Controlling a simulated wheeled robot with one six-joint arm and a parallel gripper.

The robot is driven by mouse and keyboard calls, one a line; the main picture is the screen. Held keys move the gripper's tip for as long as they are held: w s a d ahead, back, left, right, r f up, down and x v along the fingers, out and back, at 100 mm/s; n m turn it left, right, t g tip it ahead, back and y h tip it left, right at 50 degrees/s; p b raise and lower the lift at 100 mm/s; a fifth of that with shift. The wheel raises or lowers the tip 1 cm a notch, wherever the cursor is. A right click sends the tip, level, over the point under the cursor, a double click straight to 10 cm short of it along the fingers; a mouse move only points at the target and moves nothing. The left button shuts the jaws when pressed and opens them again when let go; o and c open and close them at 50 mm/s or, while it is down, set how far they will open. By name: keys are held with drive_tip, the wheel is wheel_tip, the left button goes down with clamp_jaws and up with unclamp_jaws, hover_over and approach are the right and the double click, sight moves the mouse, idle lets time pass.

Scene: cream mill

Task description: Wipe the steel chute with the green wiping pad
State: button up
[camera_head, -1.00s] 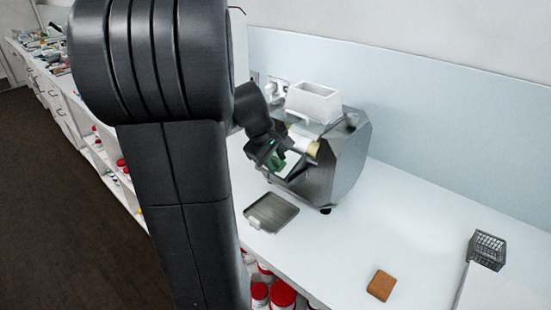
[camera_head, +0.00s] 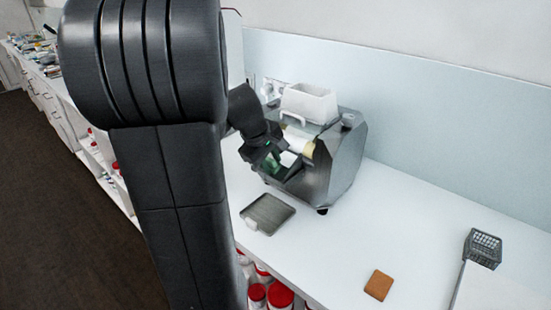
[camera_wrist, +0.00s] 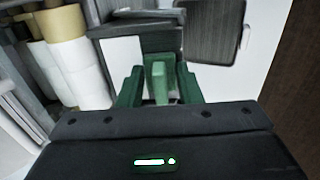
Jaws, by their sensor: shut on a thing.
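The green wiping pad (camera_wrist: 158,80) is between the green fingers of my gripper (camera_wrist: 158,88) in the wrist view. My gripper is shut on it. In the head view my gripper (camera_head: 273,164) is at the front of the mill, just below the rollers, with the pad hard to tell from the fingers. The steel chute (camera_wrist: 155,42) is the grey surface just beyond the pad in the wrist view. A flat white patch (camera_wrist: 122,60) lies on the chute's left side. I cannot tell whether the pad touches the chute; the gripper hides part of it.
The grey mill (camera_head: 346,165) has pale rollers (camera_head: 299,140) and a white hopper (camera_head: 309,102) on top. A grey tray (camera_head: 268,213) lies on the counter in front. A brown pad (camera_head: 379,285) and a wire basket (camera_head: 483,248) are to the right. Counter between is clear.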

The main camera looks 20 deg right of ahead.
sight(283, 157)
drive_tip(key=shift+w+d+r+p, duration=0.15)
drive_tip(key=shift+d+p, duration=0.1)
drive_tip(key=shift+p, duration=0.2)
drive_tip(key=shift+w+d+r+p, duration=0.4)
drive_tip(key=shift+d+p, duration=0.15)
drive_tip(key=shift+d, duration=0.15)
drive_tip(key=shift+w+d+r+p, duration=0.4)
drive_tip(key=shift+d+p, duration=0.15)
drive_tip(key=shift+d, duration=0.15)
drive_tip(key=shift+s+a+f+b, duration=0.5)
drive_tip(key=shift+a+f+b, duration=0.25)
drive_tip(key=shift+a+b, duration=0.2)
drive_tip(key=shift+s+a+f+b, duration=0.4)
drive_tip(key=shift+s+a+b, duration=0.15)
drive_tip(key=shift+a, duration=0.25)
drive_tip(key=shift+r, duration=0.1)
wheel_tip(283, 157, up, 8)
drive_tip(key=a+p, duration=0.1)
drive_tip(key=p, duration=0.5)
drive_tip(key=shift+s, duration=0.25)
drive_tip(key=shift+f, duration=0.2)
